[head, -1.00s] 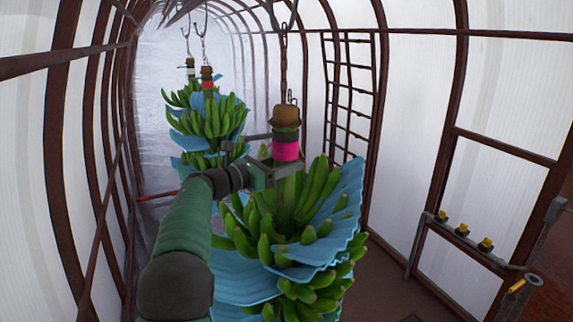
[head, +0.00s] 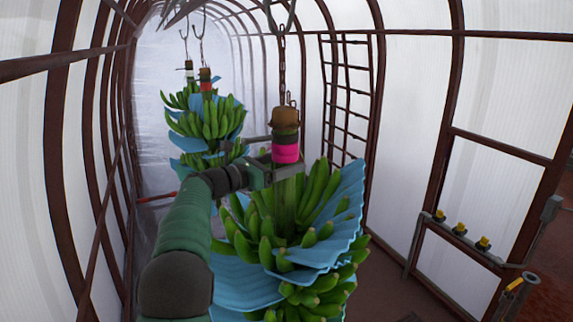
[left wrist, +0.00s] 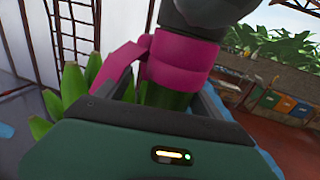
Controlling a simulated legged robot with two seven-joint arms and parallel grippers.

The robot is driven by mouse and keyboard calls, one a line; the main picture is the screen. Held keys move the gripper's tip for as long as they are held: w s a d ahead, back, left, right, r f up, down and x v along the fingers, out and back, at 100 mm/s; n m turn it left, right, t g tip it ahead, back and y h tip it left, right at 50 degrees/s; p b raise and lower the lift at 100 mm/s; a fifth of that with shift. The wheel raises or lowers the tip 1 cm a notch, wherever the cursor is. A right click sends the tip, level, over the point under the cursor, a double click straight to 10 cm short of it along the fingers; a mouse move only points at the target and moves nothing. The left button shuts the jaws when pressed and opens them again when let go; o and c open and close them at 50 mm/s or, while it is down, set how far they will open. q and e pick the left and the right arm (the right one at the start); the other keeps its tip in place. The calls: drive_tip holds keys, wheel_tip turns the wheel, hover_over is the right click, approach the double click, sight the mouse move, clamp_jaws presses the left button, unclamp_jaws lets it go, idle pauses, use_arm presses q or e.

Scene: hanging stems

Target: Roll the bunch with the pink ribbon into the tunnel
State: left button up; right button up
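The bunch with the pink ribbon (head: 285,153) hangs nearest me in the head view, from a chain and hook. Its bananas (head: 318,190) are green, with blue sheets (head: 335,225) between the hands. My left gripper (head: 285,168) is at its stem, just under the ribbon. In the left wrist view, the fingers lie on both sides of the green stem (left wrist: 167,97) and look shut on it; the fingertips are partly hidden. The ribbon (left wrist: 180,62) is above them, with a loose tail to the left. The tunnel (head: 150,110) stretches ahead. My right gripper is not in view.
Other bunches (head: 212,120) hang farther in, left of centre; a red and a white ribbon show there. A ladder-like frame (head: 350,95) stands at the right wall. A rail with yellow-topped fittings (head: 460,230) is at right. Coloured bins (left wrist: 263,103) show in the left wrist view.

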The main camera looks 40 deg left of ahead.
use_arm(q)
drive_tip(key=shift+s+a, duration=0.1)
drive_tip(key=shift+a, duration=0.15)
drive_tip(key=shift+s+f, duration=0.1)
drive_tip(key=shift+s, duration=0.15)
drive_tip(key=b, duration=0.6)
hover_over(227, 204)
drive_tip(key=shift+w+d+f, duration=0.1)
drive_tip(key=shift+w+f, duration=0.05)
drive_tip(key=shift+w, duration=0.15)
drive_tip(key=shift+s, duration=0.25)
